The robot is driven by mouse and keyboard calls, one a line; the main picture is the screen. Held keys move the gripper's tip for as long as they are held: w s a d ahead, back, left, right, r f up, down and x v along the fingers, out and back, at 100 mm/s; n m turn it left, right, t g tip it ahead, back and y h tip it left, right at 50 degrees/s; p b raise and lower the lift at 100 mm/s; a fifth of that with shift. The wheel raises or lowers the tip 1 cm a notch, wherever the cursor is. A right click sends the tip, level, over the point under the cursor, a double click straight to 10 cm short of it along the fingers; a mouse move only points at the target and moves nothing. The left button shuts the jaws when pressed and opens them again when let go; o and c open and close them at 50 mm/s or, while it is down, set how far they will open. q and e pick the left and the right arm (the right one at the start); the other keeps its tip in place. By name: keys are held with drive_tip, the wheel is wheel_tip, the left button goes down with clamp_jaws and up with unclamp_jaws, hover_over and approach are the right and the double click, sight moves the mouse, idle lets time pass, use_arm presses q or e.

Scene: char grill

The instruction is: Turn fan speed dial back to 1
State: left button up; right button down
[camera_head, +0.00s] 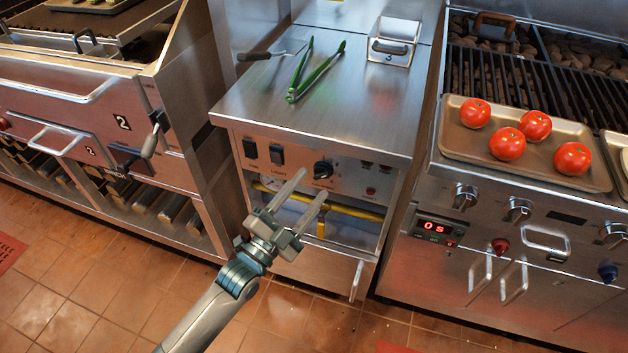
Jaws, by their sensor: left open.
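The fan speed dial (323,169) is a round black knob on the steel front panel of the middle counter. Its pointer setting is too small to read. My left gripper (311,184) reaches up from the bottom of the head view, with its two fingers apart and empty. The fingertips are just below and left of the dial, and one finger lies close to it in the picture. I cannot tell whether they touch. My right gripper is not in view.
A yellow pipe (350,210) runs below. Green tongs (318,72) lie on the counter. A tray (453,145) of tomatoes rests on the right grill.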

sight(322, 174)
use_arm(q)
drive_tip(key=shift+x, duration=1.3)
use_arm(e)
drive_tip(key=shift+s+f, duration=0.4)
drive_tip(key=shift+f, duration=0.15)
use_arm(q)
drive_tip(key=c, duration=1)
drive_tip(key=shift+c, duration=0.2)
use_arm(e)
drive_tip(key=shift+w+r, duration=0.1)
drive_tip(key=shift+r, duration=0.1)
